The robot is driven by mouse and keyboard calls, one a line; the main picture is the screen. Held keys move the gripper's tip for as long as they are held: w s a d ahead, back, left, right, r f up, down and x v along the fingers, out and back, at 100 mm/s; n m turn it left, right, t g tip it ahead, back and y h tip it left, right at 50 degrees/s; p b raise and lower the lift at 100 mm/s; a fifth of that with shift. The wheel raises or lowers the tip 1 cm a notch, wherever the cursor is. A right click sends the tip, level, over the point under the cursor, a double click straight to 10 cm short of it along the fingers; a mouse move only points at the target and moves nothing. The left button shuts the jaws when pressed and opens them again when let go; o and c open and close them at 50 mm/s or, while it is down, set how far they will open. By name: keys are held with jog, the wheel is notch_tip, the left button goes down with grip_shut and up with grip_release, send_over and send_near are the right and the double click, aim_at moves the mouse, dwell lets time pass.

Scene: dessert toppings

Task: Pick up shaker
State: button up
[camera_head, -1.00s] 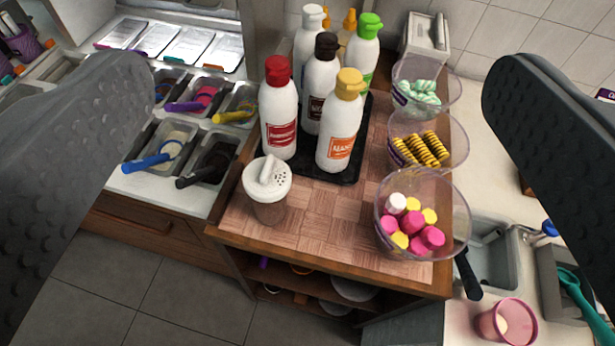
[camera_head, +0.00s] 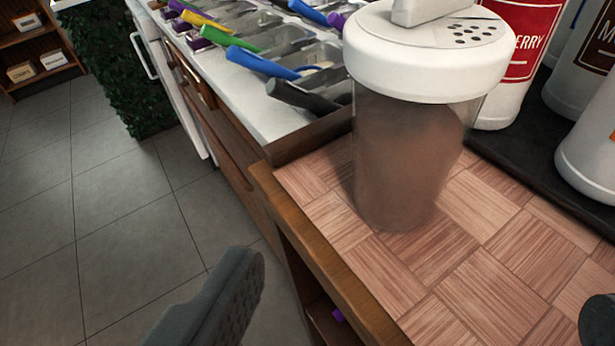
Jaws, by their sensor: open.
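The shaker (camera_head: 410,150) stands upright near the corner of the wood-patterned counter top. It has a clear body with brown contents and a white lid with holes. My gripper (camera_head: 415,310) is open. Its left finger shows at the bottom, left of the counter edge. Only a small dark part of the right finger shows at the right edge. The shaker stands ahead of the fingers, between them across the picture, and neither finger touches it.
Sauce bottles (camera_head: 515,60) stand on a black tray (camera_head: 530,140) right behind the shaker. Topping bins with coloured handles (camera_head: 260,60) lie behind to the left. The counter's wooden edge (camera_head: 310,255) runs close to my left finger. Open floor (camera_head: 110,220) is at left.

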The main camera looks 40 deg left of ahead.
aim_at(414, 149)
jog(key=x, duration=0.7)
jog(key=shift+b, duration=0.4)
jog(key=shift+w+r+x, duration=0.1)
jog(key=shift+r+x, duration=0.1)
jog(key=shift+x, duration=0.85)
jog(key=shift+w+r+x, duration=0.1)
jog(key=shift+r+x, duration=0.1)
jog(key=shift+x, duration=0.85)
jog(key=shift+w+r+x, duration=0.1)
jog(key=shift+r+x, duration=0.1)
jog(key=shift+x, duration=0.85)
jog(key=shift+s, duration=0.1)
jog(key=c, duration=1.3)
jog(key=shift+r, duration=0.2)
